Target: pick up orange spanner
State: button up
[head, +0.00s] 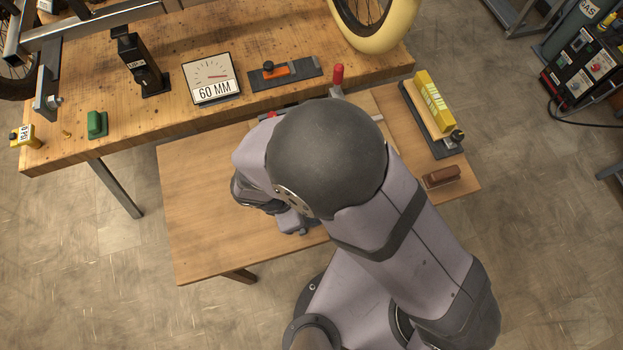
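No spanner shape shows clearly in the head view. An orange piece (275,72) with a black knob lies on a dark plate at the back of the workbench; I cannot tell if it is the spanner. My gripper (297,223) is mostly hidden below my arm's large dark joint, over the front wooden table. Its fingers and anything between them cannot be made out. My arm also covers the middle of that table.
The front table (205,215) is bare at left. At its right are a yellow block (433,100) on a dark tray and a brown brush-like block (441,177). A red handle (338,76) stands behind my arm. The workbench (150,125) holds a 60 MM gauge (211,78) and a green block (97,125).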

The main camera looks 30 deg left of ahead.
jog(key=shift+f, duration=0.2)
dwell(0.3)
grip_shut()
